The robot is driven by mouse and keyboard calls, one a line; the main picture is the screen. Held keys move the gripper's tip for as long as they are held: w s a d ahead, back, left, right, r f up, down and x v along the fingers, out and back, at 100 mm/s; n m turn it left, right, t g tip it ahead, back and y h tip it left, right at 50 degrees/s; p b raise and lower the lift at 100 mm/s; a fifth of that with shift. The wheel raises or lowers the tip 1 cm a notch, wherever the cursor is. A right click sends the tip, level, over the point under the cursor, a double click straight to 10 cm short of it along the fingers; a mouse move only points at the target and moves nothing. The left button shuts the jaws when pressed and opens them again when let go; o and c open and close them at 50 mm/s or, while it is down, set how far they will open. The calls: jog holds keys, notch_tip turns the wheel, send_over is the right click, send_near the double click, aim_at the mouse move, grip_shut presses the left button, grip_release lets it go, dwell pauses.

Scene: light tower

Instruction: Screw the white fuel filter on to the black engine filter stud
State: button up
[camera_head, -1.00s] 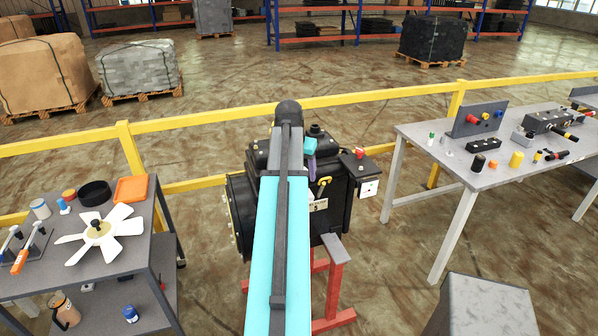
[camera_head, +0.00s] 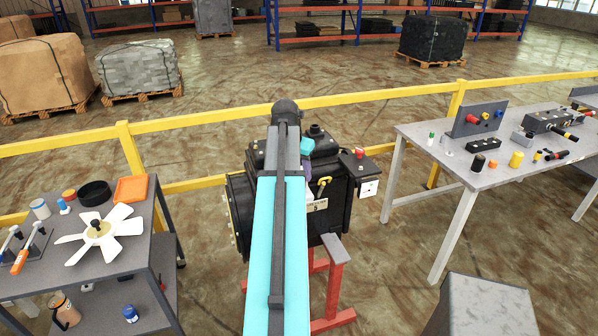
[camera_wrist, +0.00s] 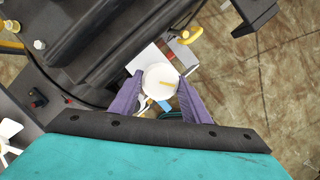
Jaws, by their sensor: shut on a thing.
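My arm covers part of the engine and most of the gripper in the head view. I cannot make out the filter stud, nor whether the filter touches it.
The engine rests on a red stand (camera_head: 336,280). A grey cart (camera_head: 120,262) with a white fan (camera_head: 117,232) is at left. A grey table (camera_head: 425,150) with small parts is at right. A yellow rail (camera_head: 215,121) runs behind the engine.

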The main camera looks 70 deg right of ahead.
jog(key=shift+w+m+g, duration=0.1)
jog(key=shift+m+g, duration=0.4)
jog(key=shift+m, duration=1.3)
jog(key=shift+w+d+f+m+g+y, duration=0.1)
jog(key=shift+m+g+y, duration=0.25)
jog(key=shift+m, duration=0.75)
jog(key=shift+m+g+y, duration=0.25)
jog(key=shift+m+y, duration=0.1)
jog(key=shift+m, duration=1.15)
jog(key=shift+f, duration=0.1)
jog(key=m, duration=0.3)
jog(key=shift+d+y, duration=0.1)
jog(key=shift+y, duration=0.3)
jog(key=shift+f+m+g+y, duration=0.15)
jog(key=shift+m+g+y, duration=0.15)
jog(key=shift+m, duration=0.7)
